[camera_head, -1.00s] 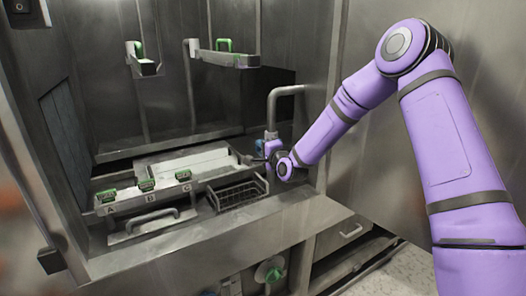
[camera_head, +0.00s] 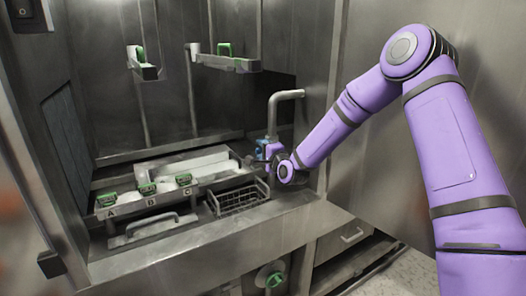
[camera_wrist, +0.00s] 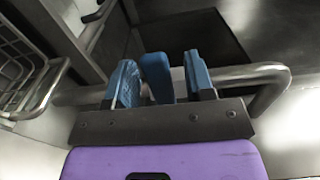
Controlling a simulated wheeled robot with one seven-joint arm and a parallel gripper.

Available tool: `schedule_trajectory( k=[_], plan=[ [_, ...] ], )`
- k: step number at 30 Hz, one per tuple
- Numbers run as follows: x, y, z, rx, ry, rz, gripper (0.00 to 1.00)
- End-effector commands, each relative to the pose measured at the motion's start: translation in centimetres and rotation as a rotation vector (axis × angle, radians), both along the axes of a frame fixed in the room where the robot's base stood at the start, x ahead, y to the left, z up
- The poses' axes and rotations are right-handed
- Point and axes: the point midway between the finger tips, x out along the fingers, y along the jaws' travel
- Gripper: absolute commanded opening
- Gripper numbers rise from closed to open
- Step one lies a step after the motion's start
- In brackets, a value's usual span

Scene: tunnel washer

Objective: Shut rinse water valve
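A bent metal pipe (camera_head: 273,112) stands at the right rear of the washer ledge, with a blue handle (camera_head: 261,146) on it, apparently the rinse water valve. The handle (camera_wrist: 157,78) shows in the wrist view as a blue tab before the pipe (camera_wrist: 240,78). My gripper (camera_head: 264,153) is at the handle. In the wrist view my gripper (camera_wrist: 160,62) is open, with one blue finger on each side of the handle. A narrow gap shows at each side, so it does not look clamped. The handle's base is hidden.
A wire basket (camera_head: 238,198) sits left of my gripper, close to it. A tray (camera_head: 205,178) with green-clipped compartments A, B and C lies further left. A green valve knob (camera_head: 274,279) is below the ledge. A steel wall stands at right.

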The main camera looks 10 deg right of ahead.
Motion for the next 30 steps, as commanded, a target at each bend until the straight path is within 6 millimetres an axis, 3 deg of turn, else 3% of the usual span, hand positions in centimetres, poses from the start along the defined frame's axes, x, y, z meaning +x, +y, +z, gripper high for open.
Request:
schedule_trajectory(
  k=[8, 21, 30],
  plan=[
    [-0.9, -0.3, 0.0, -0.002, -0.001, 0.0, 0.49],
    [-8.2, -2.7, 0.0, -0.002, 0.002, -0.001, 0.49],
    [-10.2, -3.4, 0.0, -0.001, -0.001, 0.0, 0.49]
  ],
)
